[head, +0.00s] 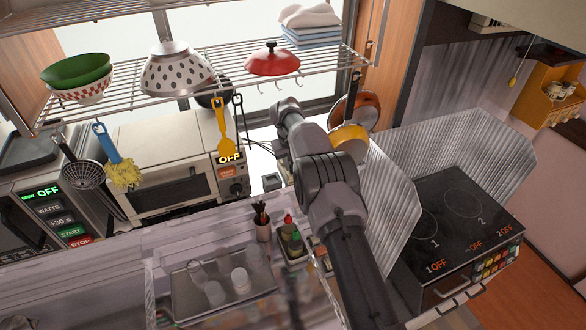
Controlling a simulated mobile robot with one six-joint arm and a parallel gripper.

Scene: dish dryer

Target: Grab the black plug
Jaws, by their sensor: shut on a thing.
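My arm reaches from the bottom of the head view up over the counter, with its wrist in front of the window, to the right of the toaster oven. The jaws of my gripper are hidden behind my own arm links, so I cannot see what is between them. I cannot make out the black plug. A small dark grey box (271,182) stands on the counter just left of my arm. I cannot tell whether it belongs to the plug.
A toaster oven (170,175) stands left of my arm. A wire rack (125,101) hangs above, with bowls, a colander and a red lid. Pans (366,111) hang close to my wrist. A ribbed metal screen (385,205) and a cooktop (465,215) are at the right.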

